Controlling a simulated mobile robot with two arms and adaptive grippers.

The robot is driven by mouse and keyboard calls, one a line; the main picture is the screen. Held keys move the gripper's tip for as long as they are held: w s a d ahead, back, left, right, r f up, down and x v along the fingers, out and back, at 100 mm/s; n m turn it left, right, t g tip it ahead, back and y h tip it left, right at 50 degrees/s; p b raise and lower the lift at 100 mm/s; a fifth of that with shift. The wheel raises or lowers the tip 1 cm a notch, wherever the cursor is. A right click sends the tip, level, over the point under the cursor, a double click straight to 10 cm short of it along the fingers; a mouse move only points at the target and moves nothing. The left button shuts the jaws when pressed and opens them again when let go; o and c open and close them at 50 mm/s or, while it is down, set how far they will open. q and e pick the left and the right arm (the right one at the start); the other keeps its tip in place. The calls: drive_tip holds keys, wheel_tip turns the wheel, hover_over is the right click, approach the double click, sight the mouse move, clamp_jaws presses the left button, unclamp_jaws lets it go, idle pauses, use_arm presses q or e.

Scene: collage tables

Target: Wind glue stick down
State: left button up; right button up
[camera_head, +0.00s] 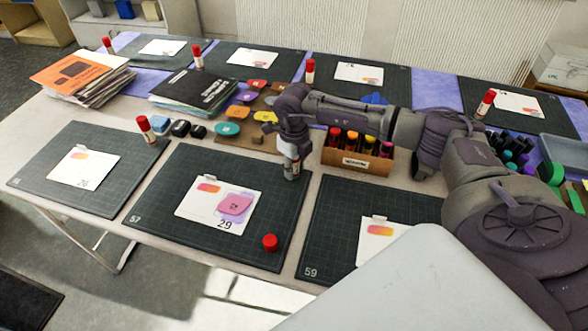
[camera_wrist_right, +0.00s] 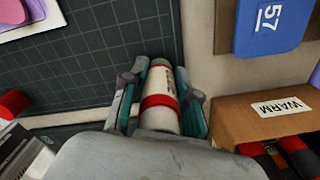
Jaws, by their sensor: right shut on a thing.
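My right gripper (camera_head: 292,165) points down at the back right corner of the middle front mat (camera_head: 160,215). In the wrist view my right gripper (camera_wrist_right: 160,88) is shut around a white glue stick with a red band (camera_wrist_right: 158,115), one finger on each side. The glue stick's far end shows between the fingertips, but I cannot tell how far any glue sticks out. A loose red cap (camera_head: 270,242) stands on the mat's front right part; it also shows at the left edge of the wrist view (camera_wrist_right: 12,103). My left gripper is not in view.
A card marked 29 (camera_head: 195,209) with a pink piece (camera_head: 235,205) lies on the mat. A box labelled WARM (camera_head: 358,160) with markers stands just right of my gripper. Capped glue sticks (camera_head: 146,129) stand on other mats. Black folders (camera_head: 190,88) lie behind.

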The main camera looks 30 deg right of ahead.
drive_tip(key=shift+d+n, duration=0.1)
drive_tip(key=shift+n, duration=0.7)
drive_tip(key=o, duration=1.2)
drive_tip(key=shift+c, duration=0.2)
